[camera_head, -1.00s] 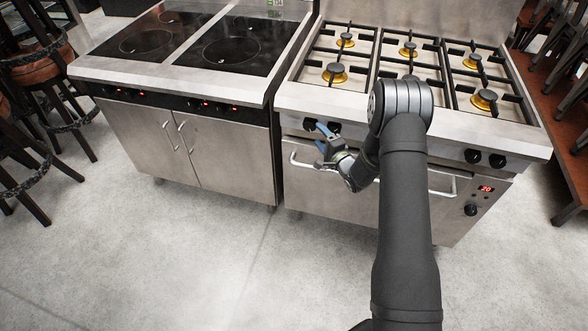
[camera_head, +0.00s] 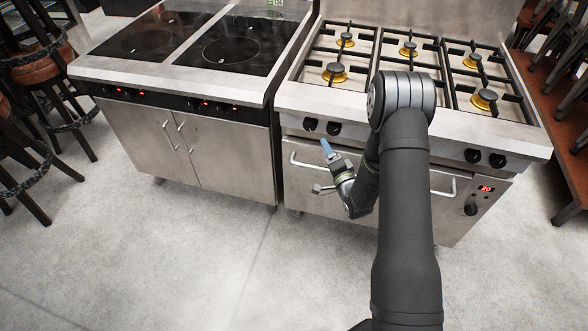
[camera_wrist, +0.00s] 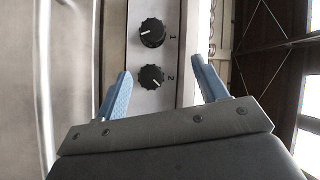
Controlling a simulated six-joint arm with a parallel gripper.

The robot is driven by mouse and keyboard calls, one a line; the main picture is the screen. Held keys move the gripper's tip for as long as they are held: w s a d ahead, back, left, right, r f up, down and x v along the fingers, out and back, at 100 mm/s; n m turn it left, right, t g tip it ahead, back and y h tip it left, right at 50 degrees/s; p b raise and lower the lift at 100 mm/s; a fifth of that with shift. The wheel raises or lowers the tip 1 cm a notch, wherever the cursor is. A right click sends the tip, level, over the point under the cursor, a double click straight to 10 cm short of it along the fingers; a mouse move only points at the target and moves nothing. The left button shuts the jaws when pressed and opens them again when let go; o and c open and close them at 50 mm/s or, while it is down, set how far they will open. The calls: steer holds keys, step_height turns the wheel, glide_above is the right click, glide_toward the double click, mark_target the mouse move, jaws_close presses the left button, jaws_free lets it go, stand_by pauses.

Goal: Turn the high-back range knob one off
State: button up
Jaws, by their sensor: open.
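The high-back range (camera_head: 400,115) stands at the right with a row of black knobs on its front. Knob one (camera_wrist: 152,32), marked 1, is at the top of the wrist view, its pale pointer line toward the picture's left. In the head view it is the leftmost knob (camera_head: 310,124). Knob two (camera_wrist: 151,77), marked 2, is just below it, its line toward the lower right. My gripper (camera_wrist: 162,65) is open and empty, its blue fingers spread on either side of knob two's line of sight. In the head view my gripper (camera_head: 326,147) is below the knobs, apart from them.
The oven door handle (camera_head: 305,163) runs below the knobs, close to my gripper. More knobs (camera_head: 484,157) sit at the range's right. An induction range (camera_head: 190,100) stands directly to the left. Open floor (camera_head: 200,260) lies in front.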

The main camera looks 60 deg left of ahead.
steer(key=s+n+t+h, duration=0.5)
steer(key=s+n+t, duration=0.2)
steer(key=s, duration=0.5)
steer(key=shift+s+f+t, duration=0.4)
steer(key=shift+t, duration=0.9)
steer(key=m, duration=1.3)
glide_toward(309, 127)
steer(key=x, duration=0.9)
steer(key=shift+w+a, duration=0.2)
steer(key=shift+a, duration=0.1)
